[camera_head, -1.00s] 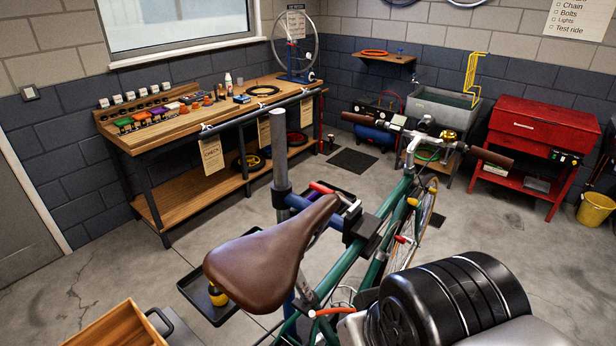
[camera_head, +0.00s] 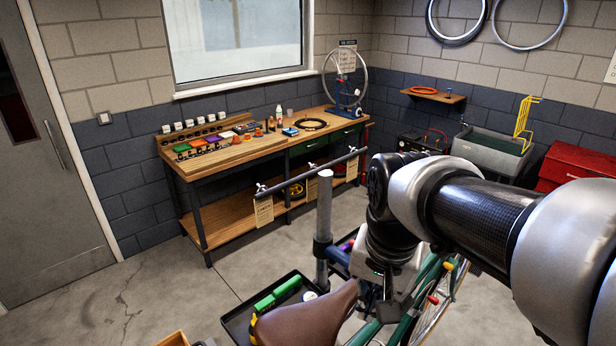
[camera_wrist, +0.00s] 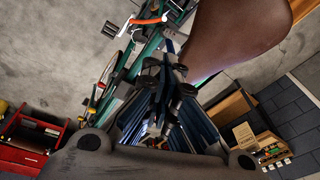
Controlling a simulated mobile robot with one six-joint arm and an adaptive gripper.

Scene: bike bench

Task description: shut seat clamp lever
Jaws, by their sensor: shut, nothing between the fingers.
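The bike's brown saddle (camera_head: 312,318) is at the bottom of the head view and fills the upper right of the wrist view (camera_wrist: 235,35). The orange seat clamp lever (camera_wrist: 148,20) sticks out beside the green frame (camera_wrist: 148,50) near the top of the wrist view. In the head view I cannot make the lever out; my arm and the saddle cover that area. My gripper (camera_wrist: 165,72) is shut and empty. It appears just below the lever in the wrist view, and I cannot tell whether it touches anything.
The repair stand post (camera_head: 324,225) rises behind the saddle. A black tray (camera_head: 240,322) with green items is beside it. The wooden workbench (camera_head: 235,160) stands along the back wall, and a red cabinet (camera_head: 575,168) is at the right.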

